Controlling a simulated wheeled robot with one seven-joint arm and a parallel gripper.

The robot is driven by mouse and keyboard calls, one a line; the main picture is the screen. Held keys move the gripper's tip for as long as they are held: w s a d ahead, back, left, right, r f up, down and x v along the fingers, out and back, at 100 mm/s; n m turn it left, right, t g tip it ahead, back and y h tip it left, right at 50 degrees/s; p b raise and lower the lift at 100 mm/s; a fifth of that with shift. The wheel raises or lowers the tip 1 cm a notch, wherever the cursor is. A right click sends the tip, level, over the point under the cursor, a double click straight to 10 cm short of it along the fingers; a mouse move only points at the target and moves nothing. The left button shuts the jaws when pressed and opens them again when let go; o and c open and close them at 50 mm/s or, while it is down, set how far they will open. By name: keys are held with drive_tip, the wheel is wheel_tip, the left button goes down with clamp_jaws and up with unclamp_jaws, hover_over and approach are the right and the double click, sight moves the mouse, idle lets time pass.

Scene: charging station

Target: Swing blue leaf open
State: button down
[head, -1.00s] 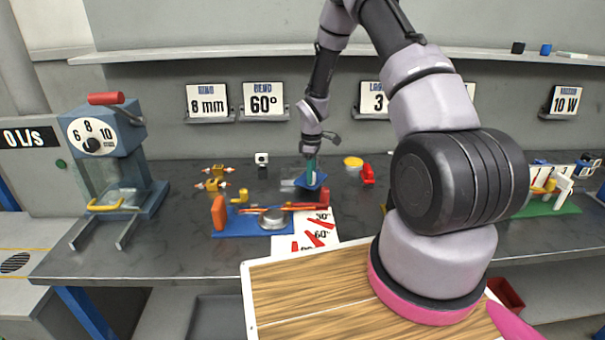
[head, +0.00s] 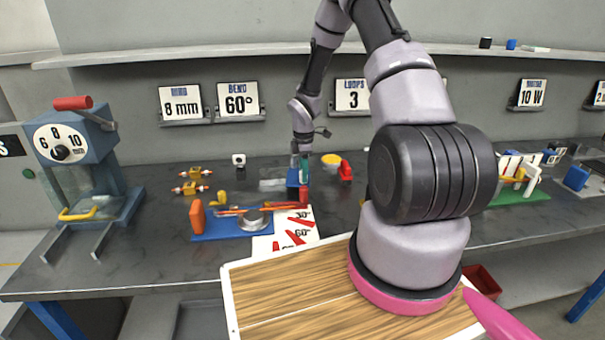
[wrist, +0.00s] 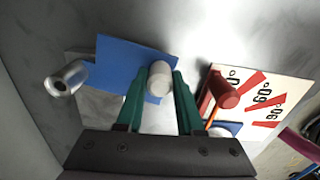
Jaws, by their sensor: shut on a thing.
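The blue leaf (wrist: 122,62) is a flat blue plate with a pale round knob (wrist: 160,78) standing at its right part. My gripper (wrist: 160,80) has its green fingers closed around the knob. At the leaf's left end stands a metal cylinder (wrist: 67,79). In the head view the leaf (head: 292,178) is a small, narrow blue shape under my gripper (head: 303,172), partly hidden by the fingers. A pale see-through piece (head: 271,184) lies left of the leaf.
A blue fixture board (head: 205,230) with an orange post, rods and a metal disc stands in front. The angle card (wrist: 262,95) and a red post (wrist: 227,96) lie right of my gripper. A red piece (head: 345,171) and yellow disc (head: 331,159) stand close behind.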

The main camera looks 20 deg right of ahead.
drive_tip(key=c, duration=0.5)
unclamp_jaws()
drive_tip(key=shift+c, duration=0.2)
wheel_tip(320, 180, up, 11)
